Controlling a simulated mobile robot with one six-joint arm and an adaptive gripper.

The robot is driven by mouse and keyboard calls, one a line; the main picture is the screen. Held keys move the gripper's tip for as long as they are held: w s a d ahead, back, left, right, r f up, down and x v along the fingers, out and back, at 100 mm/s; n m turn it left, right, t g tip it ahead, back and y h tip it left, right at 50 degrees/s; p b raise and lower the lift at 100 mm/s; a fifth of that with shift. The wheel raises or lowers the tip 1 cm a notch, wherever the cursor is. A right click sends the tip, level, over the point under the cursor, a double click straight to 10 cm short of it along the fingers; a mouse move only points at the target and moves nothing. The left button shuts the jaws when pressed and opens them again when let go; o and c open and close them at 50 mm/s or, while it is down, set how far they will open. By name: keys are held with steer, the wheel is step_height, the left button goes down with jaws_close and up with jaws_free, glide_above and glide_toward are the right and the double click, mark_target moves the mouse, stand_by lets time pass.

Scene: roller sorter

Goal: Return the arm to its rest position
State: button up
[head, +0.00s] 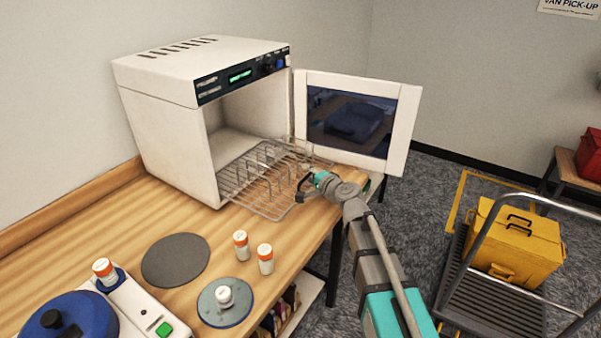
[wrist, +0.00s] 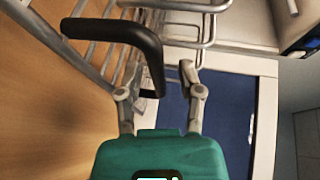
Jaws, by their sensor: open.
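My gripper (head: 308,186) is at the front edge of a pulled-out wire rack (head: 262,188), in front of a white oven-like cabinet (head: 165,130) on the wooden bench. In the wrist view my gripper (wrist: 158,78) has its two fingers apart, close to the black handle (wrist: 115,32) of the rack. I cannot tell whether a finger touches the handle. My arm reaches in from the lower right of the head view.
The cabinet's door (head: 355,120) stands open to the right, close beyond my gripper. Two orange-capped bottles (head: 241,246) (head: 265,259) and a grey disc (head: 176,260) are on the bench. A cart with a yellow case (head: 513,243) stands on the right.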

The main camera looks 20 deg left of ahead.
steer(key=shift+s, duration=0.1)
steer(key=shift+s+d+r+n+g+p, duration=0.15)
steer(key=shift+s+d+n+g+p, duration=0.15)
steer(key=shift+d+n+p, duration=0.35)
steer(key=s+d+f+n+g+h+p, duration=0.1)
steer(key=s+d, duration=0.5)
steer(key=d, duration=0.6)
steer(key=s+d+f+n+g+h+p, duration=0.1)
steer(key=s+d+g+h+p, duration=0.4)
steer(key=d, duration=0.8)
steer(key=s+d+f+n+g+h+p, duration=0.1)
steer(key=s+d+n+g+h+p, duration=0.2)
steer(key=d, duration=0.9)
steer(key=s+h+p, duration=0.1)
steer(key=s+h, duration=0.2)
steer(key=s, duration=0.1)
steer(key=shift+s+d+f+n+p, duration=0.2)
steer(key=shift+s+d+n+p, duration=0.05)
steer(key=shift+n+p, duration=0.1)
steer(key=shift+a, duration=0.15)
